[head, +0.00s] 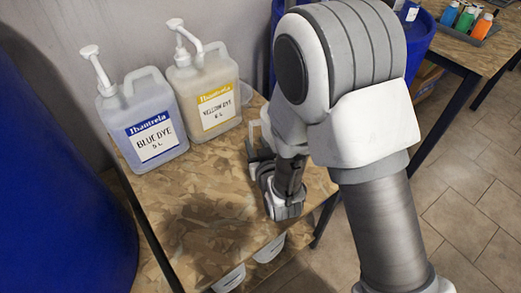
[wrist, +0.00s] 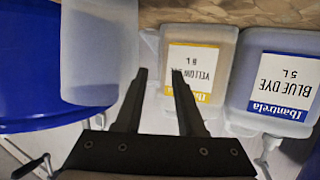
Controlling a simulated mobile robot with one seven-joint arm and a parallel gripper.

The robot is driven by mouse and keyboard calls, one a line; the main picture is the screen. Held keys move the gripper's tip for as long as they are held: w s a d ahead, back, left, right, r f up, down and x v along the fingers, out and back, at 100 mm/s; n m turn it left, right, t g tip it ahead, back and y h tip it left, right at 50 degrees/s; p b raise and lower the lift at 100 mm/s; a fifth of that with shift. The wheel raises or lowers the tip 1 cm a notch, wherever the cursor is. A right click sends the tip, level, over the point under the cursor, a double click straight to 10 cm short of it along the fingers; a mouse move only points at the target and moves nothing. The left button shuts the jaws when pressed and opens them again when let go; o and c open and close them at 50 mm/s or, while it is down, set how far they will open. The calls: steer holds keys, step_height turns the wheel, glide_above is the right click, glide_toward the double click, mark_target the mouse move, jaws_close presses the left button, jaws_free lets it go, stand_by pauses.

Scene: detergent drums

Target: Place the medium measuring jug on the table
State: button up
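A large translucent jug-like container (wrist: 100,50), apparently a measuring jug, fills the upper left of the wrist view. Its size class cannot be told, and my arm seems to hide it in the head view. My gripper (wrist: 160,72) has its two dark fingers apart, with nothing clearly between them. The container is beside the left finger; whether they touch is unclear. In the head view my gripper (head: 285,205) is low over the wooden table (head: 195,225), near its right edge; its fingertips are not clear there.
A yellow dye jug (head: 205,95) and a blue dye jug (head: 145,120) with pumps stand at the table's back. Blue drums flank the table, at left (head: 55,190) and back right (head: 420,40). White rounded items (head: 270,248) show below the front edge. The table's front is clear.

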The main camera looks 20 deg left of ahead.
steer(key=shift+v, duration=2.5)
steer(key=shift+w, duration=0.1)
steer(key=w+d+r+m+g+h, duration=0.1)
steer(key=w+d+r+m+h, duration=0.15)
steer(key=d+r, duration=0.5)
steer(key=w+d+r+m+g+h, duration=0.1)
steer(key=w+d+r+m+h, duration=0.3)
steer(key=d, duration=0.6)
steer(key=s+d+r+g+h, duration=0.1)
steer(key=s+d+r, duration=0.3)
steer(key=s+d, duration=0.4)
steer(key=s+d+r+m+g+h, duration=0.1)
steer(key=s+d+r+g+h, duration=0.1)
steer(key=s+d+r, duration=0.3)
steer(key=s+d, duration=0.4)
steer(key=shift+s+g, duration=0.3)
steer(key=shift+s, duration=0.1)
steer(key=shift+r+m+p, duration=0.2)
steer(key=shift+m+p, duration=0.05)
steer(key=shift+p, duration=0.05)
